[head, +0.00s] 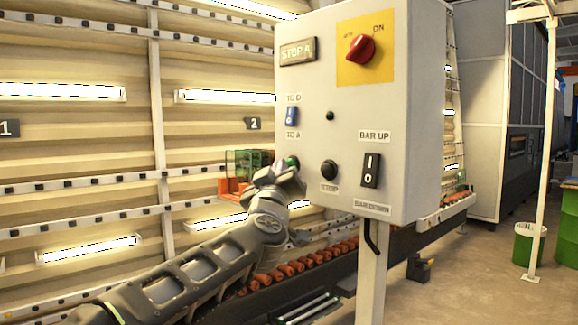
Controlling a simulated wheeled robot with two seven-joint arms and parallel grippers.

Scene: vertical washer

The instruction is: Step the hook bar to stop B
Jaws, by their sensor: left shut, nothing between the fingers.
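A grey control box (348,120) on a post fills the middle of the head view. Its plate (298,51) reads STOP A. A round black button (329,169) has a blurred label below it. A black rocker (371,170) sits between the BAR UP and BAR DOWN labels. A blue switch (291,116) sits between TO D and TO A. My left gripper (290,172) is shut and empty at the box's lower left, close to a small green button (293,161) it partly covers. Contact is unclear. I cannot make out the hook bar. My right gripper is out of view.
A red knob (361,48) sits on a yellow OFF/ON plate above. A white post (543,150) and green bin (527,245) stand right, beside open floor.

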